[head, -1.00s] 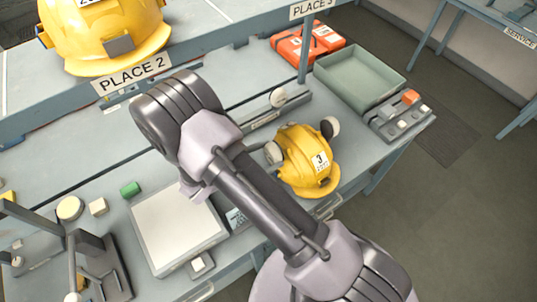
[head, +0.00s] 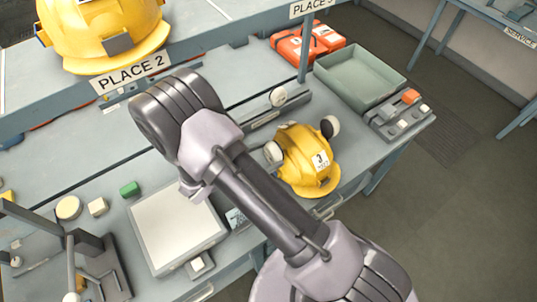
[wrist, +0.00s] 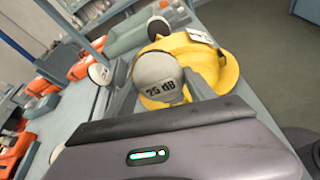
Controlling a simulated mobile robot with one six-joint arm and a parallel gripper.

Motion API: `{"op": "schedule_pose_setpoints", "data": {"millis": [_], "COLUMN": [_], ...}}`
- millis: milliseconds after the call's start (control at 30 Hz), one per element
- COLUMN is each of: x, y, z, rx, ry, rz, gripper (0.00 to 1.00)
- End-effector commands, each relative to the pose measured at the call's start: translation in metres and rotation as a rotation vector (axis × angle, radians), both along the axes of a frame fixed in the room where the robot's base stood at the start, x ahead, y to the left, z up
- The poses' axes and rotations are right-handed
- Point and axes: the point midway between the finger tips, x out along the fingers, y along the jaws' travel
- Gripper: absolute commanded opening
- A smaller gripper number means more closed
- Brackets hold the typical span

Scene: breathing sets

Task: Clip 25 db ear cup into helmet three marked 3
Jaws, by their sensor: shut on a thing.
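The yellow helmet marked 3 (head: 300,172) sits on the bench, right of my forearm in the head view. It also shows in the wrist view (wrist: 216,68). The pale ear cup marked 25 dB (wrist: 158,82) is at the helmet's near side, in front of my gripper (wrist: 168,112). In the head view this cup (head: 273,152) shows beside my forearm, close against the helmet. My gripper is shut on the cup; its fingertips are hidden. Whether the cup's clip is seated in the helmet cannot be told. A second ear cup (head: 331,127) is on the helmet's far side.
A round pale part (head: 278,97) stands at a rail behind the helmet. A green-grey tray (head: 345,92) and a block with buttons (head: 398,117) are right. Orange cases (head: 290,48) lie behind. A white pad (head: 180,228) is left. A shelf edge marked PLACE 2 (head: 130,75) crosses upper left.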

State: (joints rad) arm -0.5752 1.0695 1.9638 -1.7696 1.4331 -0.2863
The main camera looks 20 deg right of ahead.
Motion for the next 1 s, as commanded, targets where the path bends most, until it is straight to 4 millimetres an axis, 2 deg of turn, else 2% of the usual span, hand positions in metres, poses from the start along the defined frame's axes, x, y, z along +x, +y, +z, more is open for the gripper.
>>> {"op": "schedule_pose_setpoints", "data": {"millis": [600, 1000], "x": [0.0001, 0.0001], "y": [0.0001, 0.0001], "z": [0.0002, -0.0093], "rx": [0.000, 0.000], "ry": [-0.001, -0.001], "rz": [0.000, 0.000], "gripper": [0.20, 0.20]}}
